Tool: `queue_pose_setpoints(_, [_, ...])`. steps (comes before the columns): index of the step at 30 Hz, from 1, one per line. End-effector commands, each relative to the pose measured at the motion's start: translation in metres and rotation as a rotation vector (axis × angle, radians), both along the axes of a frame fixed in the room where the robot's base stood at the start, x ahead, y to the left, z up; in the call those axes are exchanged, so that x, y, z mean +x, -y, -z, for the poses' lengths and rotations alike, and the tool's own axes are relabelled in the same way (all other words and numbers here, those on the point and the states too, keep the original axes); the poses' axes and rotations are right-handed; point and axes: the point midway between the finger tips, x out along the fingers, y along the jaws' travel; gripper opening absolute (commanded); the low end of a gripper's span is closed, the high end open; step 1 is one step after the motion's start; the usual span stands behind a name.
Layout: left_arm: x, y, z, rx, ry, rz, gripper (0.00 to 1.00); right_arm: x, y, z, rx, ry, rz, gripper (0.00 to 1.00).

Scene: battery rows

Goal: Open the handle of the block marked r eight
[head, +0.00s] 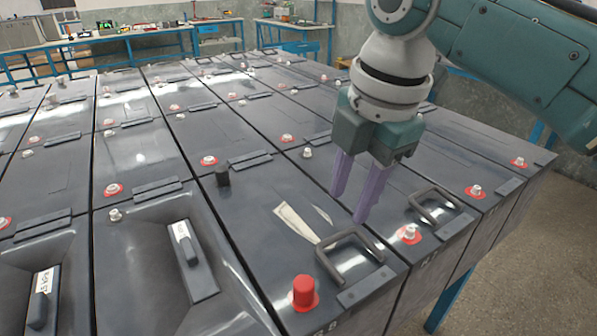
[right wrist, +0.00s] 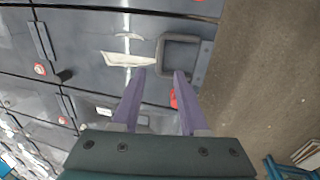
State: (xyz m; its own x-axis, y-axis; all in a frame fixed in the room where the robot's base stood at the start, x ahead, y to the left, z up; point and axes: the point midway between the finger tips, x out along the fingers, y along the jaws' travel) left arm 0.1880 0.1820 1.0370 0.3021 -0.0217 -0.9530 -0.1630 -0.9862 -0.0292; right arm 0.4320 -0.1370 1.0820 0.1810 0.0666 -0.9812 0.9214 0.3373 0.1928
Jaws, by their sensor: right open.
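The block (head: 265,215) under my right gripper is dark grey, with a red cap (head: 304,291), a black cap (head: 223,176) and a pale torn label on top. Its front-face mark is small and looks like r eight, but I cannot read it surely. Its dark U-shaped handle (head: 368,244) is at the front end; it also shows in the right wrist view (right wrist: 180,38). I cannot tell how far it is raised. My right gripper (head: 349,208), with purple fingers, is open and empty above the block, just behind the handle and apart from it. My left gripper is out of view.
Rows of similar dark blocks fill the left and back. The neighbouring block on the right has its own U-shaped handle (head: 436,190) and a terminal with a red ring (head: 408,235). Bare floor (head: 530,260) lies right of the rows. Workbenches (head: 100,38) stand behind.

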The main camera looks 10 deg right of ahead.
Motion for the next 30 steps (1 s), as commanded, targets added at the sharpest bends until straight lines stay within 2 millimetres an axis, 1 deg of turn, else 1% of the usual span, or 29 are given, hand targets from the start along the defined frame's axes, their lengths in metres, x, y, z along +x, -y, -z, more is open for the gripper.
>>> queue_pose_setpoints(1, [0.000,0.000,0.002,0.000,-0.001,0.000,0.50,0.001,-0.001,0.012,0.000,-0.005,0.002,0.44])
queue_pose_setpoints(3, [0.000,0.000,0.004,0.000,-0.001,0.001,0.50,0.003,-0.002,0.026,0.000,-0.004,0.002,0.44])
queue_pose_setpoints(6, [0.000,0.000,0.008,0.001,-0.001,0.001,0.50,0.007,-0.003,0.045,-0.001,-0.003,0.002,0.44])
queue_pose_setpoints(9, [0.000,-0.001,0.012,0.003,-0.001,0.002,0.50,0.010,-0.004,0.058,0.000,-0.001,0.002,0.44])
queue_pose_setpoints(12, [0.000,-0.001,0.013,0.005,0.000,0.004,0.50,0.012,-0.005,0.066,0.000,-0.001,0.002,0.44])
queue_pose_setpoints(15, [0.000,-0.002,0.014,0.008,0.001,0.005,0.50,0.013,-0.005,0.070,0.001,0.001,0.002,0.44])
queue_pose_setpoints(23, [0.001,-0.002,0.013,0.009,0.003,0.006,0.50,0.013,-0.005,0.070,0.000,0.001,0.001,0.44])
queue_pose_setpoints(30, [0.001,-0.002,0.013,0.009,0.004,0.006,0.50,0.013,-0.005,0.070,0.000,0.001,0.002,0.17])
